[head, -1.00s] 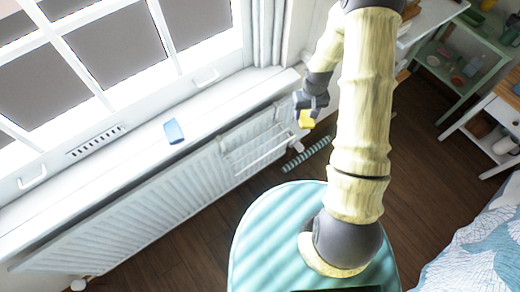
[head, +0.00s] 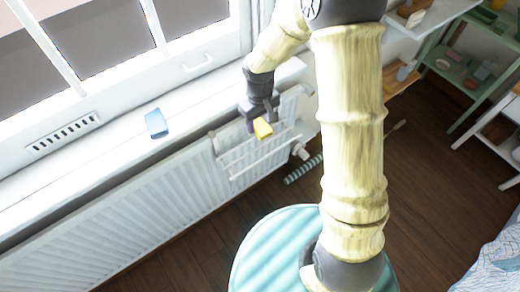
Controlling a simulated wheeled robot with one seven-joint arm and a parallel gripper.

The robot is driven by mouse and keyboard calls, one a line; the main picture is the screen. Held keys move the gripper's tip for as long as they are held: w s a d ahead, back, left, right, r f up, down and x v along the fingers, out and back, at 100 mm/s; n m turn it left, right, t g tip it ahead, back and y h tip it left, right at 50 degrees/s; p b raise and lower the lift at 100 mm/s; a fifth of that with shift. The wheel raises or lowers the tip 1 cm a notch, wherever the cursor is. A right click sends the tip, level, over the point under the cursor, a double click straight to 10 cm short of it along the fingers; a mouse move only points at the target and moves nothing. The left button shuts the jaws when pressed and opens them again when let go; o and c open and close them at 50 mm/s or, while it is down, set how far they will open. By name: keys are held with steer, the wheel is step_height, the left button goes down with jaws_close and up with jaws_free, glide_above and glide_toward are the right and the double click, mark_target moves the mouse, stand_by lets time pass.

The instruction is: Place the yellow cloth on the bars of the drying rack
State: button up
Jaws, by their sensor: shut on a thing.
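The yellow cloth (head: 263,128) is a small folded piece held at the tip of my gripper (head: 259,120). My gripper is shut on it. The cloth is in front of or above the white drying rack (head: 262,157), which hangs on the radiator's right end under the window sill. From this view I cannot tell whether the cloth touches the bars. The rack's thin bars show below and left of the cloth. My gripper hides part of the rack's back edge.
A blue object (head: 156,123) lies on the white window sill (head: 100,150). The long white radiator (head: 130,205) runs below it. A green-striped roll (head: 304,168) lies right of the rack. A green shelf (head: 462,70) stands at the right. Dark wooden floor is open between.

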mark_target(260, 133)
steer(key=shift+f, duration=3.1)
steer(key=shift+f+b, duration=0.4)
steer(key=shift+f, duration=1.45)
steer(key=shift+f, duration=0.2)
steer(key=o, duration=0.9)
steer(key=shift+o, duration=0.2)
